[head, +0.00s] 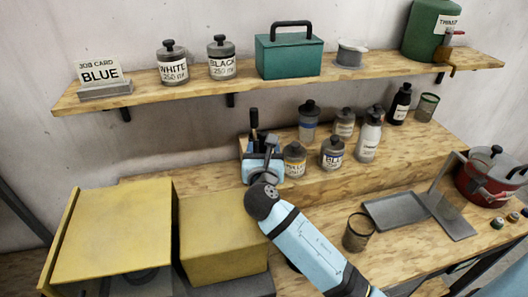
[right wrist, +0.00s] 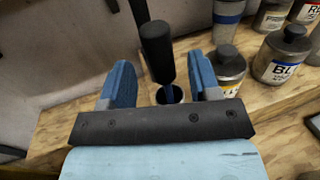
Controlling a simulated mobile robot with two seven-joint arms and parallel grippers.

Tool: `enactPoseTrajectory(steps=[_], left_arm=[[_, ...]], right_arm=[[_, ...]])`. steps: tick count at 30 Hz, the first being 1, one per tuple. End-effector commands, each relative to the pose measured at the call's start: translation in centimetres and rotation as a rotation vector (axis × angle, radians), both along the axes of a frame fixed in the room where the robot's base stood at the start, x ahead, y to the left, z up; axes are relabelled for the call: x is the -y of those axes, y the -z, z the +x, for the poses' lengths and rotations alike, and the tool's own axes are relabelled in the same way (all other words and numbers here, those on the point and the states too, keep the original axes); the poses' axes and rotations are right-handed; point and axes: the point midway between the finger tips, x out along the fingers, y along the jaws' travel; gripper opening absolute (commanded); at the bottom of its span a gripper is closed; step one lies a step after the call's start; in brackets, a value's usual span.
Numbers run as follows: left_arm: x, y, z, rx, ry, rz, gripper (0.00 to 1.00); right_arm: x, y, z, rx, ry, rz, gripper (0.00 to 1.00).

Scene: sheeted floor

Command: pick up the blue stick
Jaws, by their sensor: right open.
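My right gripper, also in the right wrist view (right wrist: 160,80), is open with one blue finger on each side of the stick. I see a gap between the shaft and the left finger; the right finger looks closer. The stick's lower end is hidden. My left gripper is not in view.
Several labelled bottles stand just right of the gripper, the nearest a yellow-banded one (head: 295,160) and a blue-labelled one (head: 332,153). A job card reading BLUE (head: 98,73) is on the upper shelf (head: 145,90). Yellow boxes (head: 115,232) stand at left. A grey dustpan-like tray (head: 395,210) lies right.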

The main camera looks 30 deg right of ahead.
Motion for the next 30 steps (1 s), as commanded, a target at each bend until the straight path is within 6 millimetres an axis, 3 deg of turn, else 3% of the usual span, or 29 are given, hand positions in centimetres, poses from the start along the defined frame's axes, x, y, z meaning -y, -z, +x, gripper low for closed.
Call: enactPoseTrajectory(steps=[7, 16, 23, 24, 30], left_arm=[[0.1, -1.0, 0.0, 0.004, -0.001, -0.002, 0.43], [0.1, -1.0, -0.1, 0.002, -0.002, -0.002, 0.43], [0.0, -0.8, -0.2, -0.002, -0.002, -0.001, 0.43], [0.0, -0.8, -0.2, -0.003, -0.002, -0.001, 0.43], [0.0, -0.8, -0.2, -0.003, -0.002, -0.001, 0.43]], right_arm=[[1.9, 0.1, 3.1, 0.0, 0.001, 0.0, 0.57], [2.2, 0.2, 3.6, -0.001, 0.0, 0.0, 0.57], [2.2, 0.2, 3.6, -0.001, 0.0, 0.0, 0.06], [2.2, 0.2, 3.6, -0.001, 0.0, 0.0, 0.02], [2.2, 0.2, 3.6, -0.001, 0.0, 0.0, 0.02]])
